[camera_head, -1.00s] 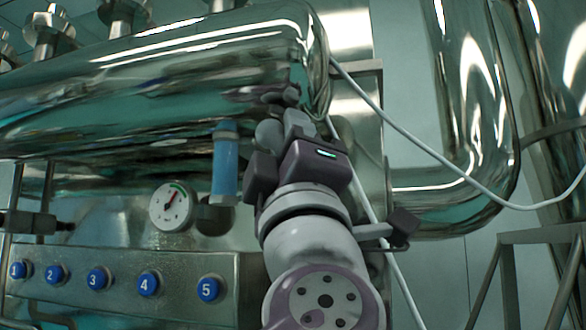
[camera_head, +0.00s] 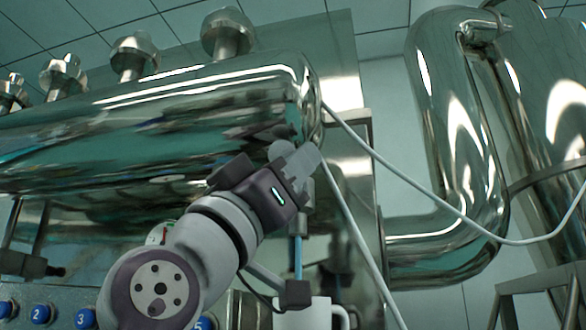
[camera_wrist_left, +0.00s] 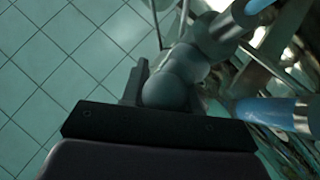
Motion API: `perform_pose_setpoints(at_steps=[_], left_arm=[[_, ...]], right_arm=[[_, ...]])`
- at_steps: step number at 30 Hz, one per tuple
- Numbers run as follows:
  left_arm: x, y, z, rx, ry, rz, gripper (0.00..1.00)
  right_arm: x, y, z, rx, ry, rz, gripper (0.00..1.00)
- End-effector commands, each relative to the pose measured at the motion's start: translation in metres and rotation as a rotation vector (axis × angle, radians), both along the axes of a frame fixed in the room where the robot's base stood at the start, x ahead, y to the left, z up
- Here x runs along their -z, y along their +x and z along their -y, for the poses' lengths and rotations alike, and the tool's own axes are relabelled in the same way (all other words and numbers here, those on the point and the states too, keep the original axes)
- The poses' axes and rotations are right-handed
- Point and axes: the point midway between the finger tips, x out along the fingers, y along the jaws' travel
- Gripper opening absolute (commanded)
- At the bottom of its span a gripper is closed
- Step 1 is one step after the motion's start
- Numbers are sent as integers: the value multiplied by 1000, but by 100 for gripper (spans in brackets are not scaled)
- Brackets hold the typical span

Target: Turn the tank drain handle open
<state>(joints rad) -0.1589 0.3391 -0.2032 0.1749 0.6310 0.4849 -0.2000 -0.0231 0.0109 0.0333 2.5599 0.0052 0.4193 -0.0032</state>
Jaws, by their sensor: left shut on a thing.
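My left gripper (camera_head: 298,172) is at the right end of the large shiny tank (camera_head: 190,120), just under its lower edge. It is shut on a grey, rounded piece, which I take to be the tank drain handle (camera_head: 281,150). The gripper and wrist hide much of the handle in the head view. In the left wrist view the grey rounded handle (camera_wrist_left: 170,88) sits at the jaws, partly hidden by the dark gripper body. My right gripper is not in view.
A white mug (camera_head: 310,314) stands below the gripper, under a narrow upright blue piece (camera_head: 298,258). Blue numbered buttons (camera_head: 42,313) line the panel at lower left. A pale cable (camera_head: 400,173) hangs at right, near a thick bent pipe (camera_head: 450,240).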

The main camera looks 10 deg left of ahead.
Motion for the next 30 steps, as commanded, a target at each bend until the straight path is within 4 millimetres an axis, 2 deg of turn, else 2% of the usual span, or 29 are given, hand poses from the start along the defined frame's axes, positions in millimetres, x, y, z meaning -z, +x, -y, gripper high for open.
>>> perform_pose_setpoints(at_steps=[9, 21, 22, 23, 30], left_arm=[[2, 1, 2, 4, 68, 2, 0], [3, 1, 3, 4, 72, 1, 0], [3, 1, 3, 4, 72, 1, 39], [3, 1, 3, 4, 72, 1, 49], [3, 1, 3, 4, 70, 1, 50]], right_arm=[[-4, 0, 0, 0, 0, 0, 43], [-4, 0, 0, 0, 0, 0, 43], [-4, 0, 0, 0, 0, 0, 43], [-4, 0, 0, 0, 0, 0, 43], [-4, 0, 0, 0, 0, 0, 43]])
